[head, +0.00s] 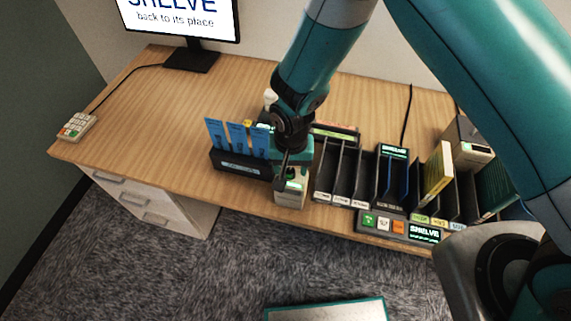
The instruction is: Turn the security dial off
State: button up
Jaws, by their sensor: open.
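My gripper (284,173) is at the front middle of the desk, pointing down in front of a small beige device (291,196) with a green-lit display. It is open, and I see nothing between its fingers. The gripper and wrist cover much of the device's upper part. I cannot make out a security dial for certain; it may be hidden behind the gripper. I cannot tell whether the fingers touch the device.
A dark holder (232,163) with blue cards stands just left of the device. Black sorter slots (340,176) and a button panel (398,227) are to its right. A keypad (76,126) and monitor (180,18) are at left. The desk's left middle (150,105) is clear.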

jog(key=shift+f, duration=0.6)
